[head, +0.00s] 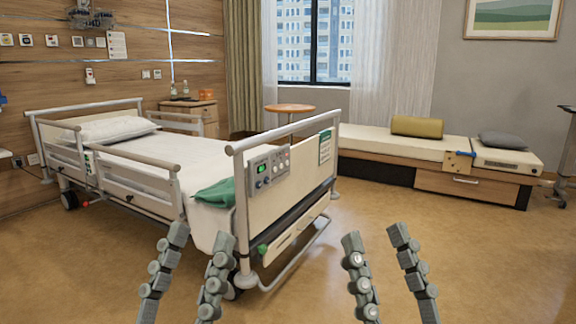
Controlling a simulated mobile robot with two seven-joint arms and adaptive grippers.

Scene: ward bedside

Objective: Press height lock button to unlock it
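A hospital bed (208,158) stands left of centre, its footboard (306,164) facing me. A grey control panel (273,181) is on the footboard's upper left part, with a small lit green display (262,168) and several round buttons. The height lock button cannot be told apart from the others at this size. My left gripper (200,238) is open and empty, in front of the bed's near corner and below the panel in the picture. My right gripper (374,238) is open and empty over the floor, right of the footboard. Neither touches the panel.
A green blanket (215,193) lies at the bed's foot end. A bed rail (130,178) runs along the near side. A bench (440,150) with cushions stands at the back right, and a round orange table (289,108) behind the bed. The floor (480,255) at the right is clear.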

